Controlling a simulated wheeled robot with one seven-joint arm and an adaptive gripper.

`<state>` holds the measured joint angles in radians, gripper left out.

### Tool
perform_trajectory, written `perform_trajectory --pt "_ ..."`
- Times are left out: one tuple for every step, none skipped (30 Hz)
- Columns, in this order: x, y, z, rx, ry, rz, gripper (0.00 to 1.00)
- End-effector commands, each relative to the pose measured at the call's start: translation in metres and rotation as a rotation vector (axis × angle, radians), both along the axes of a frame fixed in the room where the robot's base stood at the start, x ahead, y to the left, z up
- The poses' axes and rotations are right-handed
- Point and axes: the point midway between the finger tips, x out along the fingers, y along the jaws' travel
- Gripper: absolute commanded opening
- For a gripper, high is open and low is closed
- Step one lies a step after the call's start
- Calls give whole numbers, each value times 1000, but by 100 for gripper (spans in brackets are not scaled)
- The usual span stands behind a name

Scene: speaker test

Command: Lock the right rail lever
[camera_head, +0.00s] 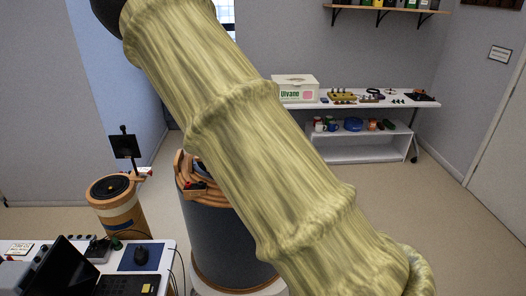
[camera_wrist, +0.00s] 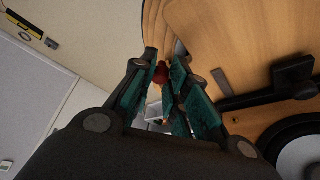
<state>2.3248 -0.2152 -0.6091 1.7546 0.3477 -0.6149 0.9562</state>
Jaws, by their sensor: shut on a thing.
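In the wrist view my gripper (camera_wrist: 164,66) has its green-padded fingers closed in around a small dark red knob (camera_wrist: 161,74). The knob appears to be the end of the rail lever; its stem and the lock position are hidden by the fingers. A wooden surface (camera_wrist: 225,50) lies just beyond the fingertips, with a dark bar on it at the right. In the head view my sleeved arm crosses the middle and hides my gripper and the lever. A dark blue drum with a wooden top (camera_head: 218,233) stands partly behind the arm.
A wooden drum with a black disc (camera_head: 116,190) stands left of the blue one. A white shelf table (camera_head: 421,104) stands at the back wall. Floor at the right is clear.

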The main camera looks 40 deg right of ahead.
Motion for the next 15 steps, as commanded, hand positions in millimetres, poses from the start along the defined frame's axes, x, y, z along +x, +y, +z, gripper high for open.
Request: perform_trajectory --pt "1 0 2 -2 -4 2 18" --pt "1 0 2 -2 -4 2 23" --pt "1 0 2 -2 -3 1 30" --pt "1 0 2 -2 -3 1 36" --pt "1 0 1 -1 -3 1 38" --pt "1 0 1 -1 -3 1 38" --pt "1 0 1 -1 -2 1 38" --pt "1 0 1 -1 -2 1 38" --pt "1 0 1 -1 -2 1 38" --pt "1 0 1 -1 -2 1 38" --pt "1 0 1 -1 -2 1 38" --pt "1 0 1 -1 -2 1 38" --pt "1 0 1 -1 -2 2 38" --pt "1 0 2 -1 -2 1 38" --pt "1 1 3 -1 -2 1 38"
